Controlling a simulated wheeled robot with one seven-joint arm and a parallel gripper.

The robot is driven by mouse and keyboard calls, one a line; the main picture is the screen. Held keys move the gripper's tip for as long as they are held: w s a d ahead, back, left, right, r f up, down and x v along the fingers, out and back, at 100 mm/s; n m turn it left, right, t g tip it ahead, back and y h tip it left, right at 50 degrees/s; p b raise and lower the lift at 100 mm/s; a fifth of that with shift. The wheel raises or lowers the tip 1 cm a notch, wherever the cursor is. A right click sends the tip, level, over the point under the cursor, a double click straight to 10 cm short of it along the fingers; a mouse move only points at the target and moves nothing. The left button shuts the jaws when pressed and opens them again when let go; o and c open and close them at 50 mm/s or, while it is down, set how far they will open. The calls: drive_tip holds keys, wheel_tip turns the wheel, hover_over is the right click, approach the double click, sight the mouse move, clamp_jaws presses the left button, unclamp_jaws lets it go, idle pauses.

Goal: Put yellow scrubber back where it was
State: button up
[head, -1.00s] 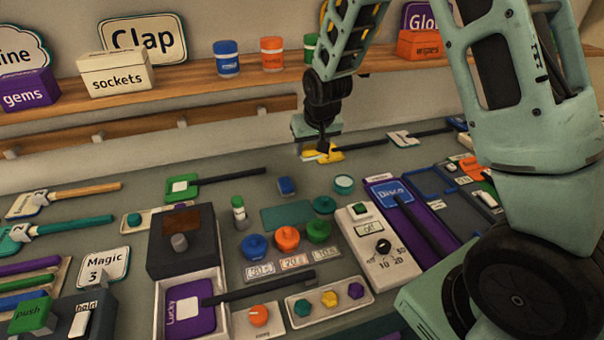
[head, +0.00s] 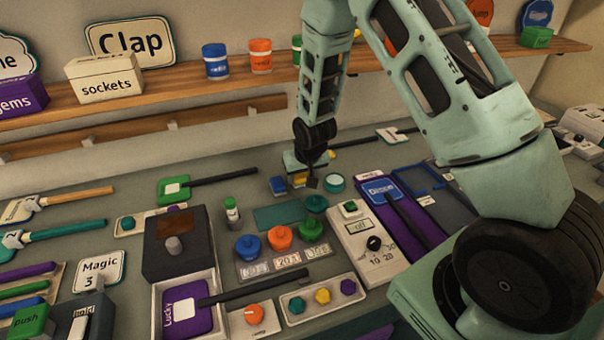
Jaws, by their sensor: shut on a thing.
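The yellow scrubber (head: 297,180) is a small yellow block, partly hidden by my fingers. My gripper (head: 304,181) is shut on it, low over the back part of the counter. A blue block (head: 278,184) of similar size sits just left of it. I cannot tell whether the scrubber touches the counter or the blue block.
A round teal-rimmed dish (head: 335,182) is close to the right of my gripper. A flat teal mat (head: 278,217) and a green-capped bottle (head: 231,209) are in front. A yellow-headed paddle (head: 329,154) lies behind. Colored knobs (head: 280,237) stand nearer.

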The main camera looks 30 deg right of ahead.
drive_tip(key=shift+f, duration=0.1)
drive_tip(key=o, duration=1)
drive_tip(key=shift+c, duration=0.2)
drive_tip(key=shift+r, duration=0.25)
drive_tip(key=b+v, duration=0.1)
drive_tip(key=v, duration=1.1)
drive_tip(key=s+a+r+n+g+y, duration=0.1)
drive_tip(key=s+a+r+n, duration=0.15)
drive_tip(key=s+a, duration=0.5)
drive_tip(key=s+a+r+n+g+y, duration=0.1)
drive_tip(key=s+a+r+n, duration=0.15)
drive_tip(key=s+a, duration=0.45)
drive_tip(key=s+a+r+n+g, duration=0.1)
drive_tip(key=s+a+n, duration=0.1)
drive_tip(key=s, duration=0.4)
drive_tip(key=s+a+r+n+g, duration=0.1)
drive_tip(key=s+a+n, duration=0.2)
drive_tip(key=s, duration=0.4)
drive_tip(key=shift+s+r, duration=0.25)
drive_tip(key=shift+s, duration=0.05)
